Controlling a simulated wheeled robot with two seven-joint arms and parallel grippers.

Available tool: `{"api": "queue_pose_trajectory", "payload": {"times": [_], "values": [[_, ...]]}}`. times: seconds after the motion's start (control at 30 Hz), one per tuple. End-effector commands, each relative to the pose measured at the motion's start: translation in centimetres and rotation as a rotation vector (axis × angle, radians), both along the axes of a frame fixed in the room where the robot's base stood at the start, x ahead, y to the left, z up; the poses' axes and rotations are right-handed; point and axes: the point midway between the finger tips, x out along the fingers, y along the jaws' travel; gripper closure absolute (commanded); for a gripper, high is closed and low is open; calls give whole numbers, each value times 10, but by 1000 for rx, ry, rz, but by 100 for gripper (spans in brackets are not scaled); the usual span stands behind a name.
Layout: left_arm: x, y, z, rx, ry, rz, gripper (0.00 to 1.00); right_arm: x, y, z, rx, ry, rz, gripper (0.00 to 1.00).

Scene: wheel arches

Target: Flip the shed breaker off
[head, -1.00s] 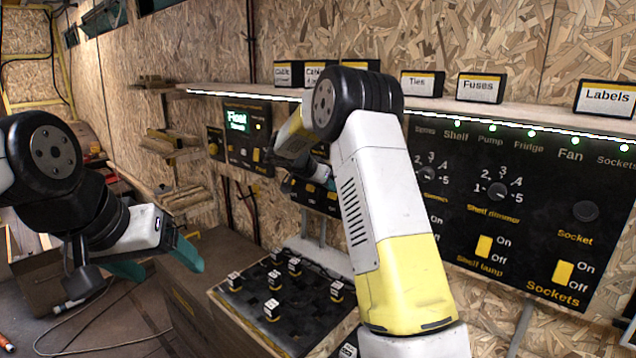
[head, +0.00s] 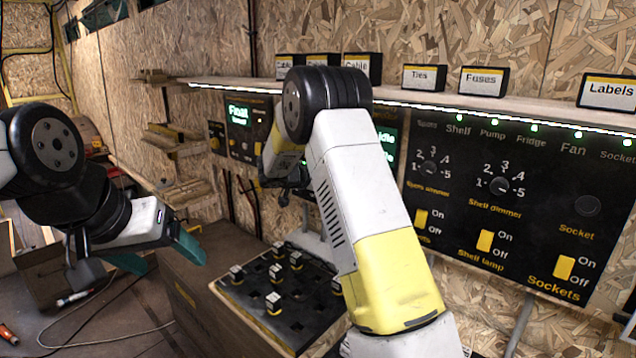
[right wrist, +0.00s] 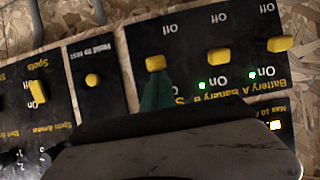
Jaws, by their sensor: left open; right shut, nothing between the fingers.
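In the right wrist view, where the lettering is upside down, a black breaker panel (right wrist: 190,35) carries three yellow levers. The leftmost lever (right wrist: 155,62) is above a label that is mostly hidden, showing what looks like an "S"; the other two are Battery B (right wrist: 218,55) and Battery A (right wrist: 280,43). My right gripper (right wrist: 157,92) is shut and empty, its teal tip just below the leftmost lever; I cannot tell whether they touch. That lever's exact position is unclear. My left gripper (head: 162,256) is open and empty, away from the panels.
A black switch panel (head: 520,190) with dimmers hangs at right under a lit shelf (head: 420,98) bearing labelled boxes. A small screen (head: 239,115) is left of my right arm. A dark tray (head: 255,310) with several small blocks stands below. Two green lights (right wrist: 201,85) glow near the breakers.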

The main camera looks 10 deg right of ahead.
Motion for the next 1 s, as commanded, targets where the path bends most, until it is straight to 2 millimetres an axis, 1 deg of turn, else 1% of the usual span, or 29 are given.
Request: {"api": "queue_pose_trajectory", "payload": {"times": [0.03, 0.07, 0.3, 0.63, 1.0], "values": [[0, 0, 0, 0, 0, 0, 23, -2, 5, -5, -35, -16, 7, 100], [0, 0, 0, 0, 0, 0, 23, -3, 4, -6, -41, -25, 3, 100], [0, 0, 0, 0, 0, 0, 23, -7, 9, -24, -34, -23, 0, 100], [0, 0, 0, 0, 0, 0, 23, -7, 8, -20, -32, -26, -1, 100], [0, 0, 0, 0, 0, 0, 23, -7, 9, -6, -31, -25, -1, 100]]}}
